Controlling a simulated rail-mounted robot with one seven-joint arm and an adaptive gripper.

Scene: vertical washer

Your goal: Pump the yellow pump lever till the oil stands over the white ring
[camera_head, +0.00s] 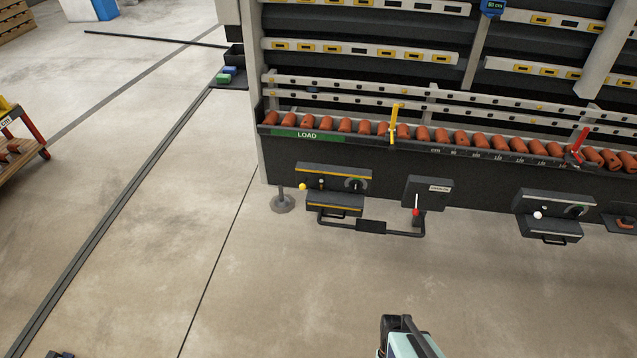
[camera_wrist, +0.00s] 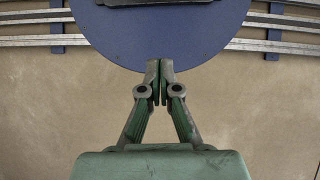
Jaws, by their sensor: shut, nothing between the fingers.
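A small yellow ball knob (camera_head: 303,187) shows at the left of a dark control box (camera_head: 335,203) low on the washer's front. I take it to be the end of the yellow pump lever; the rest of the lever is too small to make out. A small upright fitting (camera_head: 321,184) stands just right of the knob. I cannot make out a white ring or an oil level. In the wrist view my gripper (camera_wrist: 159,84) is shut and empty, its fingertips together, away from the lever. In the head view, part of my arm shows at the bottom, well in front of the washer.
A black bar handle (camera_head: 370,227) sticks out below the box. Right of it are a box with a red-knobbed lever (camera_head: 416,212) and another control box (camera_head: 547,210). A row of orange rollers (camera_head: 460,138) runs above. The floor in front is clear.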

